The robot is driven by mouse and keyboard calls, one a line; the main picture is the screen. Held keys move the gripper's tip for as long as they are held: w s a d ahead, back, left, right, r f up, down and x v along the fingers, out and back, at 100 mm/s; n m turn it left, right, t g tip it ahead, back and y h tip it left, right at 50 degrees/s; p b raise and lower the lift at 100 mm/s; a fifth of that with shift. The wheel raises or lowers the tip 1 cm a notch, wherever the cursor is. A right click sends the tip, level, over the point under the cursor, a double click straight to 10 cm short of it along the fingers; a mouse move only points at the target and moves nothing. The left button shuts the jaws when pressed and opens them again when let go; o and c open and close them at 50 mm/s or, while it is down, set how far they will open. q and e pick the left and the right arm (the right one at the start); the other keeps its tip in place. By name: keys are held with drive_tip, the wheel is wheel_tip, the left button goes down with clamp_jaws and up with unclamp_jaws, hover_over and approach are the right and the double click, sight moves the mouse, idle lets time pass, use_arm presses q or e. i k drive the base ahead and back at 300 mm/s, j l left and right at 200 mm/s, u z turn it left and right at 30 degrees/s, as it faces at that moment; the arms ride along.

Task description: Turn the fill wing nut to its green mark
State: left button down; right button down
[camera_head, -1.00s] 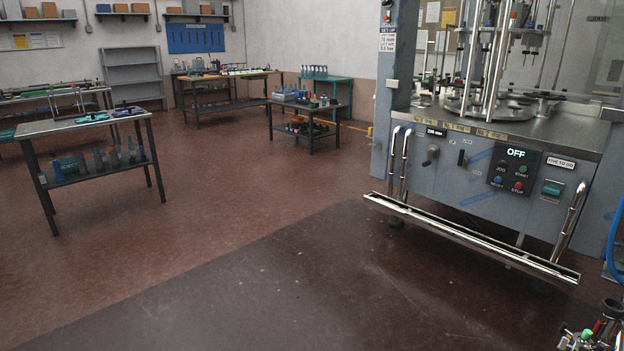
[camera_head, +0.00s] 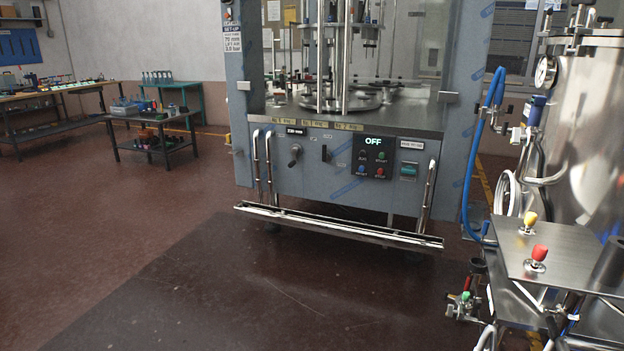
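The filling machine (camera_head: 335,185) stands in the middle, with a grey front panel and a display reading OFF (camera_head: 374,141). The panel carries a dark crank-like handle (camera_head: 295,156), a lever (camera_head: 325,154) and several coloured buttons. I cannot make out a wing nut or its green mark at this size. Vertical steel rods and filling parts stand above a round plate (camera_head: 340,103) on the machine's deck. Neither of my grippers shows in the view.
A steel tank (camera_head: 590,130) with a gauge (camera_head: 545,72) and blue hose (camera_head: 466,165) stands at right. Before it, a steel plate (camera_head: 585,262) carries yellow and red knobs. A low chrome rail (camera_head: 335,229) fronts the machine. The floor (camera_head: 190,265) at front left is clear.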

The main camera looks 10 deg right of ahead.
sight(484, 112)
drive_tip(key=i+z, duration=0.15)
drive_tip(key=z, duration=0.2)
drive_tip(key=i+j+z, duration=0.15)
drive_tip(key=z, duration=0.2)
drive_tip(key=i+j+z, duration=0.15)
drive_tip(key=z, duration=0.2)
drive_tip(key=i+j+z, duration=0.4)
drive_tip(key=z, duration=0.15)
drive_tip(key=i+j+z, duration=0.45)
drive_tip(key=i, duration=0.3)
drive_tip(key=i+j+z, duration=0.4)
drive_tip(key=i+j, duration=0.15)
drive_tip(key=i, duration=0.15)
